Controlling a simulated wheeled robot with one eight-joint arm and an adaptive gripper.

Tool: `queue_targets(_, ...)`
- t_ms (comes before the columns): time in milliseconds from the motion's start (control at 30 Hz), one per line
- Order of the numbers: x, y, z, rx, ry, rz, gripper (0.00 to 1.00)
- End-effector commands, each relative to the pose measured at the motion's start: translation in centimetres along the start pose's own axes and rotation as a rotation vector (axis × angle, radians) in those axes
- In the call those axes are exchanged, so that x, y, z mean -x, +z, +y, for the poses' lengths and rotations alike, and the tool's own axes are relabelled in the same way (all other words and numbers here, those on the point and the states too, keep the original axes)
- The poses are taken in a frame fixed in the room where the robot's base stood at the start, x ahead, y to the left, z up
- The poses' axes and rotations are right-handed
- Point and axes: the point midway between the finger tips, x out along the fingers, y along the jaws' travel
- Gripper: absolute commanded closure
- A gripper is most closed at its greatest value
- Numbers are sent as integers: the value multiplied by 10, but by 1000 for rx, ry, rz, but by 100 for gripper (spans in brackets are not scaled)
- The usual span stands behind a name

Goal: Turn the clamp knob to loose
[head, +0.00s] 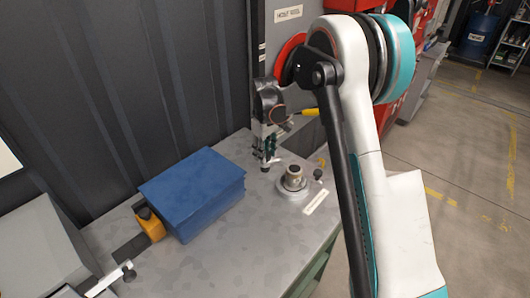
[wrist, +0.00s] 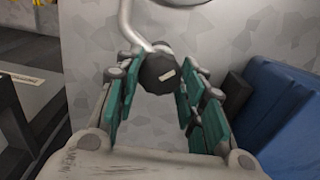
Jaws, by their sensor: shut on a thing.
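The clamp knob (wrist: 156,74) is a dark, many-sided knob with a small white mark on its face. In the wrist view it sits at the end of a bent grey rod (wrist: 128,22), between my finger pads. My gripper (wrist: 155,88) is shut on it, with green pads on both sides. In the head view my gripper (head: 267,155) points down just above the grey bench, left of a round metal fixture (head: 293,182). My fingers largely hide the knob there, and its turn position is hard to read.
A blue block (head: 192,193) lies on the bench (head: 240,245) left of my gripper, beside a yellow clamp part (head: 150,224). A dark ribbed wall (head: 130,80) stands behind. The front of the bench is clear.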

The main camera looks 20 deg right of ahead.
Motion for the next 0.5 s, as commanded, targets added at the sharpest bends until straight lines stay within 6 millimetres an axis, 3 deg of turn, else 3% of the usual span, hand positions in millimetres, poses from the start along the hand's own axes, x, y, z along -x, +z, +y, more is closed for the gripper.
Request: queue_targets(500, 0, 0, 0, 478, 1, 1, 88)
